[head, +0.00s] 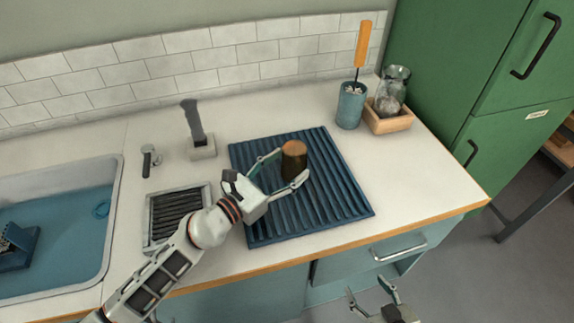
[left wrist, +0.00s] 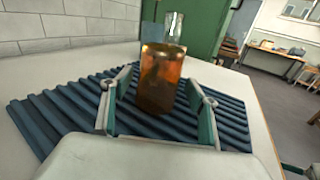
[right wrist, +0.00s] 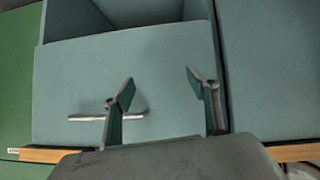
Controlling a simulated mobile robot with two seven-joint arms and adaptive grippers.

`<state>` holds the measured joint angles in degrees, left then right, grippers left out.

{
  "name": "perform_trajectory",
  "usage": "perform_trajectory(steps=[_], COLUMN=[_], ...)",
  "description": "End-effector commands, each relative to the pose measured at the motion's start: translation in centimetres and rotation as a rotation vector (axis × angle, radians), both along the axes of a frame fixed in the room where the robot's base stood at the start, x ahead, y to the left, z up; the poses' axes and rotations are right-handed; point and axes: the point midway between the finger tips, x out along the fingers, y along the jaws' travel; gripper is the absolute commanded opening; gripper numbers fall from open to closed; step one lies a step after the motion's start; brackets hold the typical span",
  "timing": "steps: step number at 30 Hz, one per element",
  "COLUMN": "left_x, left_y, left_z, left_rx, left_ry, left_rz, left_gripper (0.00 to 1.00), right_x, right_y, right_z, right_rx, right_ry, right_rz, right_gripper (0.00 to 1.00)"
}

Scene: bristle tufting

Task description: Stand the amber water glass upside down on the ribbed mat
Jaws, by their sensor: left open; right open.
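The amber water glass (head: 293,160) stands upright-sided on the blue ribbed mat (head: 340,190), near its middle. In the head view its top is a lighter tan disc; I cannot tell for certain whether that is base or mouth. It also shows in the left wrist view (left wrist: 160,85), on the mat's ribs (left wrist: 50,120). My left gripper (head: 292,166) is open, with one finger on each side of the glass; gaps seem to show beside it. My right gripper (head: 366,286) is open and empty, in front of the counter, facing a drawer front in the right wrist view (right wrist: 160,78).
A sink (head: 60,230) lies at the left, with a drain grate (head: 178,215) and a grey block with an upright handle (head: 202,146) beside the mat. A blue cup with an orange-handled brush (head: 351,104) and a wooden tray (head: 390,124) with clear glassware stand behind right.

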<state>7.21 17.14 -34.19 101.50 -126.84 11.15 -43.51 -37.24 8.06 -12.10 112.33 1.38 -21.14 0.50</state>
Motion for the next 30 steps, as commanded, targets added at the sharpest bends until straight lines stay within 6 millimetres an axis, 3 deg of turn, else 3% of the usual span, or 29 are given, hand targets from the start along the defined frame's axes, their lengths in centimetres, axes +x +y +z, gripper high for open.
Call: perform_trajectory(steps=[15,21,30], left_x=[-6.9,-8.3,-8.7], left_y=[6.2,7.5,7.8], left_z=[0.2,0.3,0.4], left_rx=[0.003,0.001,-0.001], left_ry=[-0.001,-0.001,-0.002], left_rz=[-0.001,0.000,0.001], left_gripper=[0.60,0.60,0.60], right_x=[0.1,0.1,0.1], right_y=[0.1,0.1,0.1], right_z=[0.1,0.1,0.1], right_rx=[0.003,0.003,0.003], right_ry=[-0.003,-0.003,-0.003], right_rz=[0.000,0.000,0.000], right_gripper=[0.59,0.59,0.59])
